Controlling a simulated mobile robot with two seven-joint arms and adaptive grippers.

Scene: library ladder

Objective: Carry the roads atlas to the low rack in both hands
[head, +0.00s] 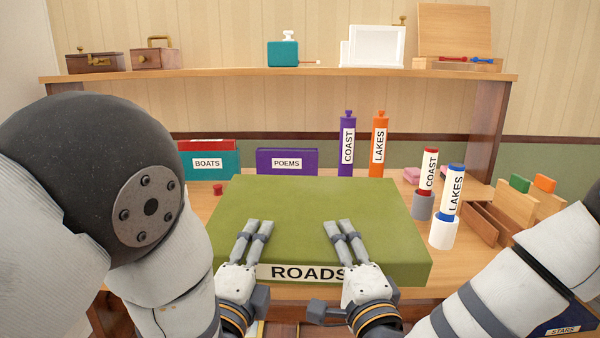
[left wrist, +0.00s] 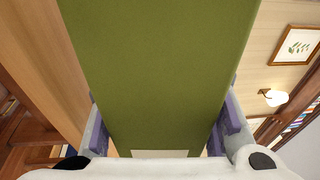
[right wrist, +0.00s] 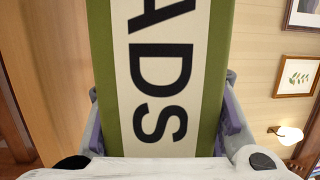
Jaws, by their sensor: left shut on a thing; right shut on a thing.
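The roads atlas (head: 310,210) is a large flat green book with a white spine label reading ROADS, facing me above the front of the desk. My left gripper (head: 252,236) is shut on the left part of its spine edge; the green cover fills the left wrist view (left wrist: 160,70) between the fingers. My right gripper (head: 345,238) is shut on the right part of the same edge; the label letters show between its fingers in the right wrist view (right wrist: 160,80). I cannot tell whether the atlas touches the desk. I cannot identify the low rack for certain.
Behind the atlas stand a BOATS book (head: 208,162), a POEMS book (head: 287,162), and purple (head: 347,145) and orange (head: 379,145) tubes. At right are two tubes in holders (head: 443,232) and wooden trays (head: 490,222). A STARS book (head: 562,322) is low at right. A shelf (head: 280,73) spans the back.

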